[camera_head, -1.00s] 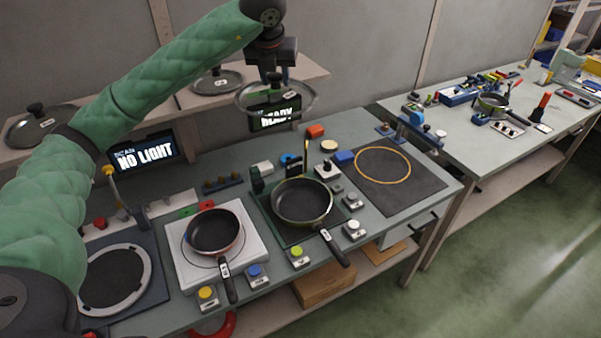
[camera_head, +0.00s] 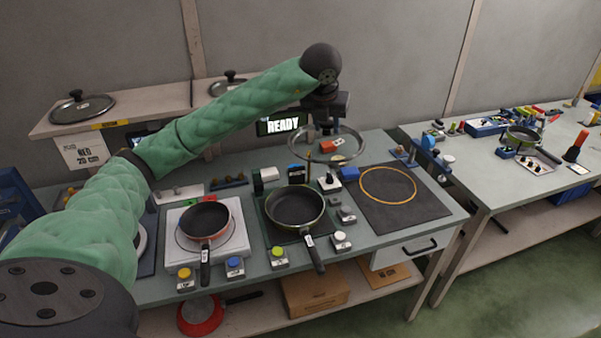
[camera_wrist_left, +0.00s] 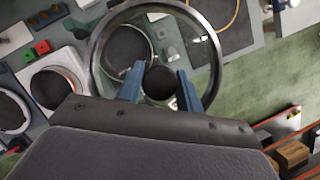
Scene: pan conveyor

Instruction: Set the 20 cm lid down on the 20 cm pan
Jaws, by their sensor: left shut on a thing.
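My left gripper (camera_head: 326,122) is shut on the black knob of a round glass lid (camera_head: 347,155) with a metal rim. In the left wrist view, the fingers (camera_wrist_left: 160,88) grip the knob (camera_wrist_left: 160,82) from both sides. The lid hangs in the air, up and to the right of the green pan in the head view. The green pan (camera_head: 294,206) stands uncovered on a dark plate, handle towards the front. A smaller red pan (camera_head: 205,221) stands uncovered on a white plate to its left. Pan sizes are not readable. My right gripper is not in view.
Two lids rest on the back shelf, one at the left (camera_head: 82,107) above a sign (camera_head: 83,152) reading RED 20 cm. A READY screen (camera_head: 283,126), buttons and small blocks surround the pans. A dark mat (camera_head: 405,212) with an orange ring is clear at the right.

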